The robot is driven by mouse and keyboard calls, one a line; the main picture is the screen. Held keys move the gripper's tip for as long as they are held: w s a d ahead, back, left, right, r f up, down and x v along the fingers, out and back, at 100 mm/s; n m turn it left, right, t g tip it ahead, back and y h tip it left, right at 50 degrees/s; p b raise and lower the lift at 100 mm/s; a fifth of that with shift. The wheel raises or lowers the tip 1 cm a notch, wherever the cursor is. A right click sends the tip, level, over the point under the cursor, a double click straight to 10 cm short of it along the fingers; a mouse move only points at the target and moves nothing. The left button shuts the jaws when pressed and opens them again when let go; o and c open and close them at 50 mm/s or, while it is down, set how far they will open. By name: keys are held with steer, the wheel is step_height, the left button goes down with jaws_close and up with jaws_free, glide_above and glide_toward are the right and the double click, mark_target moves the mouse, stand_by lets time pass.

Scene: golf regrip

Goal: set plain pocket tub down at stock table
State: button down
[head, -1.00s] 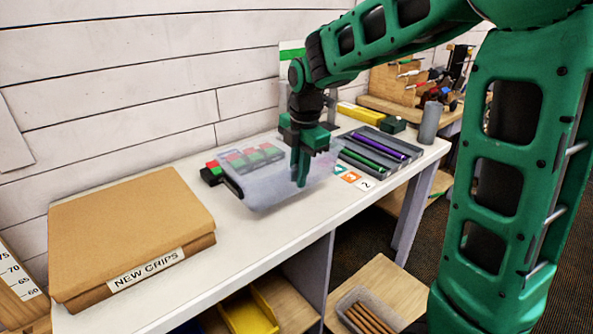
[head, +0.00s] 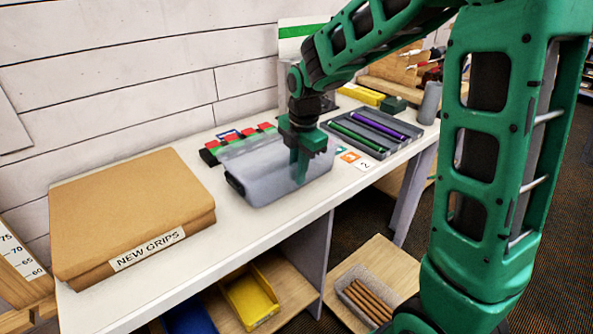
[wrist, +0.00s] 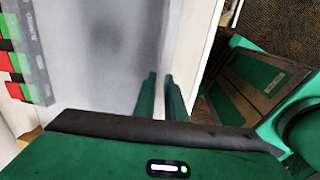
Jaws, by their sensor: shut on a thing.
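The plain pocket tub (head: 262,178) is a translucent grey box with a dark handle on its left end. It is at the white stock table (head: 228,222), between the cardboard box and the tray. My gripper (head: 302,170) is shut on the tub's near right wall, fingers pointing down. In the wrist view the tub's inside (wrist: 100,50) looks bare, and the fingers (wrist: 163,95) straddle its wall. The tub looks level and at or very near the tabletop; I cannot tell whether its underside touches.
A cardboard box (head: 130,215) labelled NEW GRIPS stands at left. Red, green and black pieces (head: 240,137) lie behind the tub. A grey tray (head: 370,132) with green and purple grips is at right, near small marker cards (head: 355,160). A yellow bin (head: 250,298) is below.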

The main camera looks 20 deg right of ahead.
steer(key=shift+f, duration=0.3)
stand_by(0.4)
steer(key=c, duration=1.7)
jaws_free()
steer(key=r, duration=0.7)
steer(key=s+r, duration=0.1)
steer(key=r, duration=0.2)
steer(key=shift+d+r, duration=0.15)
steer(key=shift+r, duration=0.2)
steer(key=s+d+f+m, duration=0.2)
steer(key=s+d+m, duration=0.3)
steer(key=s+m, duration=0.4)
steer(key=s+d+f+m, duration=0.2)
steer(key=s+d+m, duration=0.3)
steer(key=s+m, duration=0.4)
steer(key=s+d+f+m+g, duration=0.1)
steer(key=s+d+m, duration=0.4)
steer(key=s+m, duration=0.5)
steer(key=shift+s+d+f, duration=0.3)
steer(key=shift+s+f, duration=0.45)
steer(key=shift+s, duration=0.05)
